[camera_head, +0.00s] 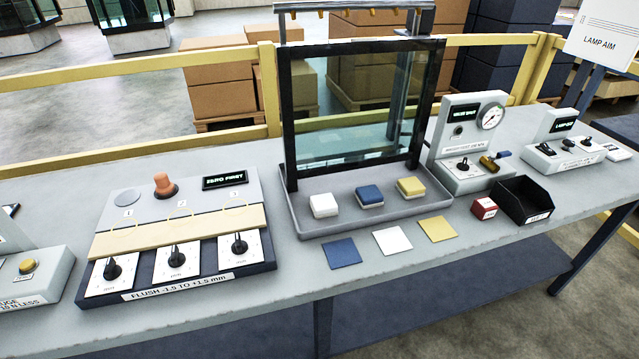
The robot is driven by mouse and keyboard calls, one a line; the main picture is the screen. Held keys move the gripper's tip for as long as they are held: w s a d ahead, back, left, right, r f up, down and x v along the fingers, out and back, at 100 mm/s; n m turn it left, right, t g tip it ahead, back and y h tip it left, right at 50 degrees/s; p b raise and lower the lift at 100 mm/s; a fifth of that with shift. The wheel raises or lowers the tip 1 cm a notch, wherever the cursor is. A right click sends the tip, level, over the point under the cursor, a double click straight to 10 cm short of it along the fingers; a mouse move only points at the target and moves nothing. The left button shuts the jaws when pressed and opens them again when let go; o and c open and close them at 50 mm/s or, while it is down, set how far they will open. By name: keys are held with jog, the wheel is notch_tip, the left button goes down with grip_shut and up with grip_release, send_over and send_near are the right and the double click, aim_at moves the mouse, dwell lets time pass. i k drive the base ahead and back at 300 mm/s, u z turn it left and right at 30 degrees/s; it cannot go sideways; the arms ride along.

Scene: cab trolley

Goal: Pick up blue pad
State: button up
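A small block-shaped pad with a blue top and pale lower edge (369,196) sits on the grey tray (310,230) in front of the upright glass pane. It stands between a white pad (323,205) and a yellow pad (411,187), apart from both. A flat blue square (342,253) lies on the bench in front of the tray, to the left of a flat white square (392,240) and a flat yellow square (438,229). My gripper is not in view.
The black-framed glass pane (355,105) rises close behind the pads. A panel with several dials (178,268) stands left. A gauge box (470,140), a red block (484,208) and a black open bin (522,200) stand right. Bare grey bench (390,275) lies in front of the squares.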

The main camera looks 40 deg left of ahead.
aim_at(369, 197)
jog(key=u, duration=0.85)
jog(key=i, duration=0.85)
jog(key=u, duration=0.8)
